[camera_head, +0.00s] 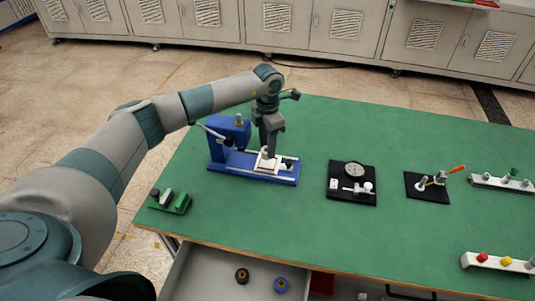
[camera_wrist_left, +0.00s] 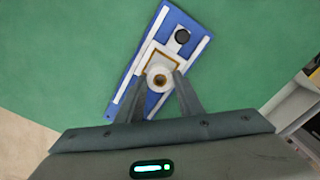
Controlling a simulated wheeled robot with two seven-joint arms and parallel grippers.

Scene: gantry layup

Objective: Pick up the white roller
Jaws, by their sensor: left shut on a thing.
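My left gripper (camera_head: 268,153) points down over the blue fixture (camera_head: 225,160) on the green table. The roller is between the fingertips, above a white square plate with a brown frame (camera_wrist_left: 149,58) on the blue fixture. I cannot tell whether the roller touches the plate. In the head view the roller is mostly hidden by the fingers. My right gripper is not in view.
A black pad with a dial gauge (camera_head: 354,170) lies to the right, then a pad with an orange-handled tool (camera_head: 457,169). A green clamp block (camera_head: 170,202) is at the left. An open drawer (camera_head: 205,272) holds small round parts. The front middle of the table is clear.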

